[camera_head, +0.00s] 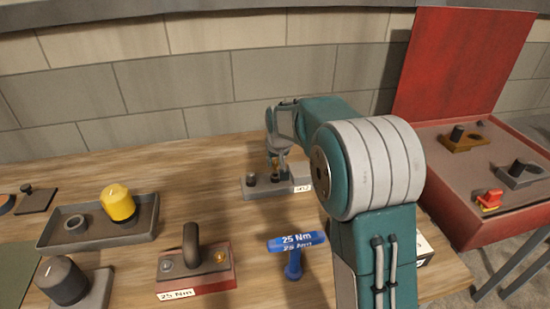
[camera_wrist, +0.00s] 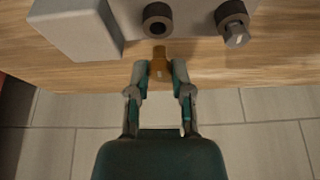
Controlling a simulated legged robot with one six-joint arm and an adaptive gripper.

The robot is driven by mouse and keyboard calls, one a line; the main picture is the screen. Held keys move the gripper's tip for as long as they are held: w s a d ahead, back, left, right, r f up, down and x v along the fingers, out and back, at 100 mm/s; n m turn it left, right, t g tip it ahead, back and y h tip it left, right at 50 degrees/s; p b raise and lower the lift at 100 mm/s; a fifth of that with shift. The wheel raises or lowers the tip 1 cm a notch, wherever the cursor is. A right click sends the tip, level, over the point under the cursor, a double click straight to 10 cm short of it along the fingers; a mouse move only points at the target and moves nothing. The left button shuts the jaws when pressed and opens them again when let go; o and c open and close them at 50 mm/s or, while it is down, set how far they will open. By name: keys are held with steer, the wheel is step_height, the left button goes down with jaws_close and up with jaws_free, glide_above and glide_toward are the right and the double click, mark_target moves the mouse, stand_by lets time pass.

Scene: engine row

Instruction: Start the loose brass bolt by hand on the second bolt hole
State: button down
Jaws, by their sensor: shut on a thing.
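My gripper (camera_wrist: 160,72) is shut on the brass bolt (camera_wrist: 159,58), which sticks out between the fingertips in the wrist view. The bolt's end is close to a dark round collar with an open hole (camera_wrist: 157,20) on the grey block (camera_wrist: 192,16); it appears apart from the hole. A second dark collar (camera_wrist: 233,14), to the right, has a grey bolt (camera_wrist: 236,36) in it. In the head view my gripper (camera_head: 278,160) is over the block (camera_head: 262,191) near the back of the bench, and it partly hides the bolt.
A blue 25 Nm tool (camera_head: 292,262) and a red-based 25 Nm block (camera_head: 205,275) stand nearer on the wooden bench. A grey tray (camera_head: 145,222) with a yellow cap (camera_head: 118,203) is left. An open red case (camera_head: 455,200) is right; a block wall is behind.

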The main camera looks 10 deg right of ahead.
steer(key=shift+f, duration=1.55)
steer(key=shift+m, duration=0.6)
steer(key=shift+c, duration=2.2)
jaws_free()
steer(key=v, duration=1.2)
steer(key=s+r, duration=0.3)
steer(key=s, duration=0.5)
steer(key=s+r, duration=0.2)
steer(key=s, duration=0.7)
steer(key=s+f+n+t, duration=0.1)
steer(key=s+f, duration=0.2)
steer(key=s, duration=1.2)
steer(key=shift+s, duration=0.2)
